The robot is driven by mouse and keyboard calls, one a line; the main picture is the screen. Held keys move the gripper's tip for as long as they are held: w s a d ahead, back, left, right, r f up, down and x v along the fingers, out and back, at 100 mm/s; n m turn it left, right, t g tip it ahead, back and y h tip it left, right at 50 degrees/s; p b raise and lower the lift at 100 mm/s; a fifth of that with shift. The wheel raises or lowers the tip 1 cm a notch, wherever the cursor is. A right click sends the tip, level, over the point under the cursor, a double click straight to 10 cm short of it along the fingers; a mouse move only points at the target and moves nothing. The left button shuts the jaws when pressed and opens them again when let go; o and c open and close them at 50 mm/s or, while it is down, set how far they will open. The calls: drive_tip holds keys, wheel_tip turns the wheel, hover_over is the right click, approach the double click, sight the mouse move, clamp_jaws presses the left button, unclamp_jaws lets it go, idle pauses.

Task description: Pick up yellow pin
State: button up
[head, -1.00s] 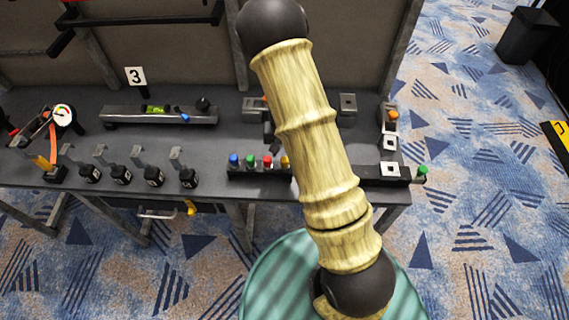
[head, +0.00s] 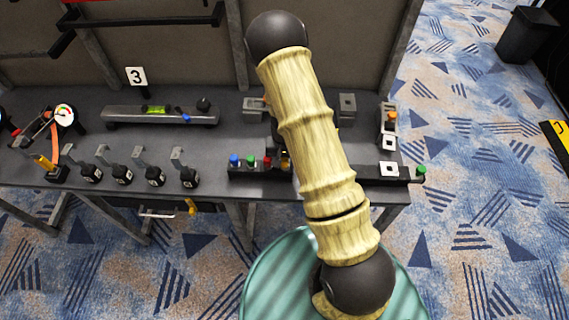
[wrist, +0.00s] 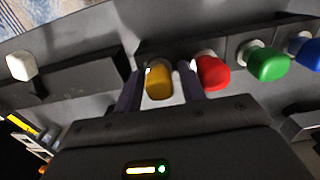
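The yellow pin (wrist: 158,80) stands in the black pin rack (wrist: 110,77), at one end of a row of coloured pins. In the wrist view my gripper (wrist: 159,88) is open, with one finger on each side of the yellow pin. Small gaps show between the fingers and the pin. In the head view my gripper (head: 277,157) is down at the rack, partly hidden behind my arm, and the yellow pin there is mostly covered.
The red pin (wrist: 212,73) is close beside my right finger. The green pin (wrist: 266,63) and blue pin (wrist: 305,50) follow in the row. A white pin (wrist: 21,66) stands at the far left. Black blocks with metal hooks (head: 122,174) stand left of the rack.

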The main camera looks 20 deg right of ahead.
drive_tip(key=shift+c, duration=0.2)
drive_tip(key=c, duration=0.8)
drive_tip(key=shift+o, duration=0.2)
drive_tip(key=shift+r, duration=0.2)
wheel_tip(320, 180, up, 10)
drive_tip(key=shift+f+b, duration=0.15)
drive_tip(key=shift+b, duration=0.2)
drive_tip(key=shift+p, duration=0.3)
wheel_tip(320, 180, up, 4)
drive_tip(key=n+p, duration=0.1)
drive_tip(key=p, duration=0.6)
drive_tip(key=n+p, duration=0.2)
drive_tip(key=p, duration=0.5)
drive_tip(key=shift+f+n, duration=0.2)
drive_tip(key=shift+n, duration=0.1)
